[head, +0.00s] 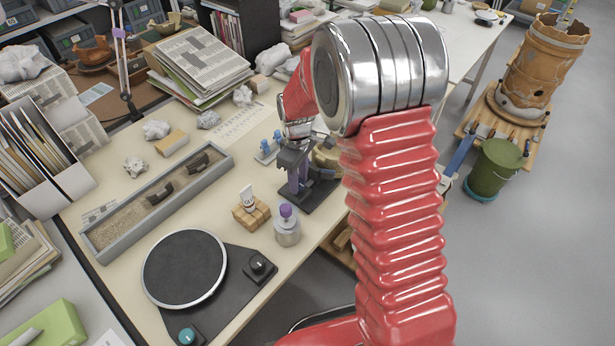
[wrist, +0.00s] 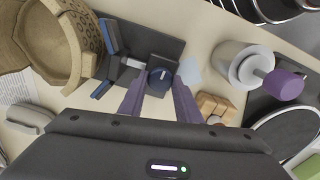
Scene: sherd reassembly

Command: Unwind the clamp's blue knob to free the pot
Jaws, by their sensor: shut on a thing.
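The clamp's dark blue knob (wrist: 161,79), with a pale line across its top, sits between the two purple fingers of my gripper (wrist: 159,88) in the wrist view. The fingers are shut on it. The clamp has a dark base plate (wrist: 160,44) and blue jaws (wrist: 110,37) beside the tan pot (wrist: 86,33), which has a carved band and a broken, open rim. In the head view my gripper (head: 297,182) reaches down over the clamp's base (head: 312,193). The pot (head: 328,161) shows partly behind my arm. The knob is hidden there.
A turntable (head: 184,267) lies nearer. A sand tray (head: 128,214) with dark sherds is to the left. The table edge is close on the right.

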